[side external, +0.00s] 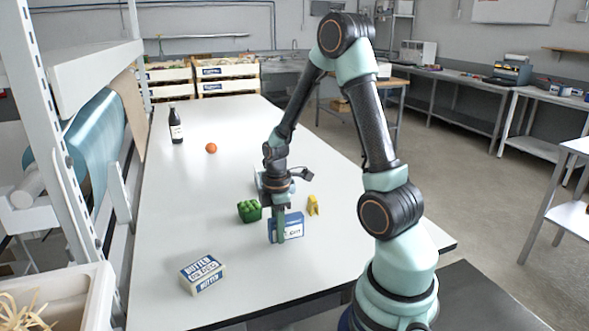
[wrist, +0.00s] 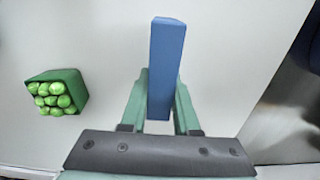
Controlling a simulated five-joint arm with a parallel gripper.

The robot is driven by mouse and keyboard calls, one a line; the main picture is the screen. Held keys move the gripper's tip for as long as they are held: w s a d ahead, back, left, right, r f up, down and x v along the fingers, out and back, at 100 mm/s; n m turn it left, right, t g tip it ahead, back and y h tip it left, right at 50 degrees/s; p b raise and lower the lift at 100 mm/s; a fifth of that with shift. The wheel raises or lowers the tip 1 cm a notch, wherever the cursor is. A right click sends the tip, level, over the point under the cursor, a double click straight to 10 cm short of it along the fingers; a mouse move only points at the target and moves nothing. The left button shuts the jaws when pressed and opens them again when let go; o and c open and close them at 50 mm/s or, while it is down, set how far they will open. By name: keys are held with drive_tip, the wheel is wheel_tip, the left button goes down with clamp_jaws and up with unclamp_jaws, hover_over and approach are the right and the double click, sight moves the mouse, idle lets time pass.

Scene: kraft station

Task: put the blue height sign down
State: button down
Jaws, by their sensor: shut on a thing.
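The blue height sign (side external: 293,226), a blue block with a white label on its face, is upright in my gripper (side external: 280,236) over the white table (side external: 165,225). In the wrist view the sign (wrist: 167,60) shows from above as a narrow blue bar between the pale green fingers of my gripper (wrist: 158,95). The fingers are shut on it. Its lower edge is at or very close to the table top; I cannot tell whether it touches.
A green box of round green items (side external: 249,211) stands left of the sign, also in the wrist view (wrist: 57,92). A yellow piece (side external: 313,206) is close on the right. A butter box (side external: 203,273), orange ball (side external: 211,148) and dark bottle (side external: 175,125) stand farther off. The table's left middle is clear.

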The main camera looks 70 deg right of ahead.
drive_tip(key=shift+f, duration=0.6)
drive_tip(key=shift+f, duration=0.15)
drive_tip(key=c, duration=0.7)
unclamp_jaws()
drive_tip(key=shift+o, duration=0.2)
